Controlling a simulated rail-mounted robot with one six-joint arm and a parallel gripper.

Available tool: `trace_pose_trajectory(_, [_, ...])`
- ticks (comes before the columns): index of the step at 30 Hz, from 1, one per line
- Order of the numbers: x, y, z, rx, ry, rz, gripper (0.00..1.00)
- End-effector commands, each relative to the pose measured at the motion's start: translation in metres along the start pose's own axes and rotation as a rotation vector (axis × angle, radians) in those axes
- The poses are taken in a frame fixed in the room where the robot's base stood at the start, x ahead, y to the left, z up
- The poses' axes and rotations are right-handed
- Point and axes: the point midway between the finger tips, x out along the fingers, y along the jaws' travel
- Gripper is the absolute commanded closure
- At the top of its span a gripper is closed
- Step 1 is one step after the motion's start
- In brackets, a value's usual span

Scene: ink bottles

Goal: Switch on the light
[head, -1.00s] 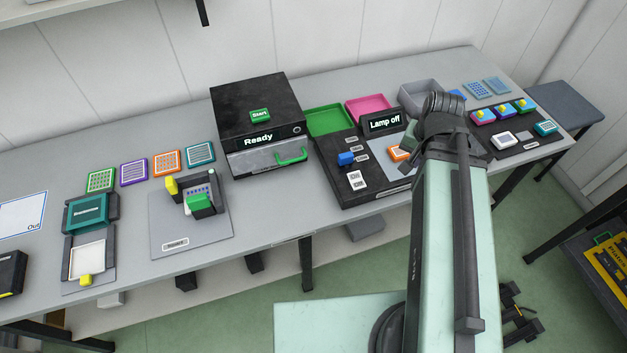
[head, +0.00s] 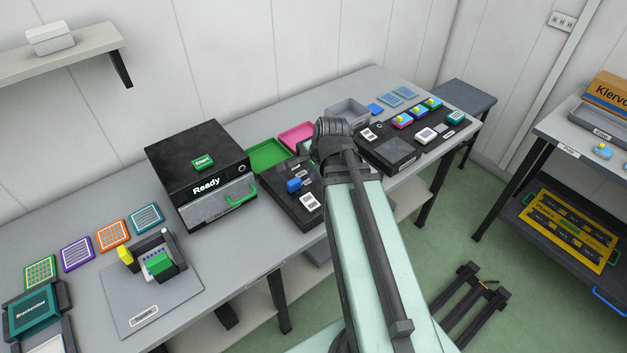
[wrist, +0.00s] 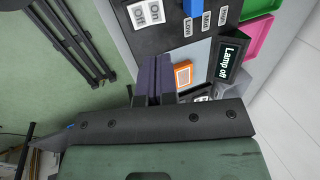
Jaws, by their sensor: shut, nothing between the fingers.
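The lamp display (wrist: 230,58) reads "Lamp off" in the wrist view; in the head view my arm hides it. A dark control panel (wrist: 160,35) carries white On and Off labels (wrist: 147,12) and a blue control (wrist: 193,7) beside Low, Mid and High labels. The blue control (head: 294,185) and the On/Off labels (head: 312,202) also show in the head view, left of my arm. My gripper (wrist: 153,62) is shut and empty in the wrist view, near the panel's edge, below the On/Off labels in the picture. The head view does not show its fingers.
An orange-framed tile (wrist: 183,74) lies on a pale area beside my fingers. A green tray (head: 268,155) and a pink tray (head: 298,136) stand behind the panel. A black "Ready" machine (head: 200,170) stands to its left. Green floor (wrist: 50,110) lies beyond the table edge.

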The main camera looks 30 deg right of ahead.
Motion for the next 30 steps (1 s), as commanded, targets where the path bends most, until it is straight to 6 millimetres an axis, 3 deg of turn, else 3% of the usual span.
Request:
trace_pose_trajectory(1, [0.018,0.002,0.0,0.0,0.0,0.0,1.0])
trace_pose_trajectory(6, [0.057,0.003,-0.001,-0.001,0.0,0.0,1.0])
trace_pose_trajectory(15, [0.116,0.002,0.0,-0.001,0.0,0.0,1.0])
trace_pose_trajectory(30, [0.125,-0.002,-0.001,-0.002,0.0,0.023,1.0])
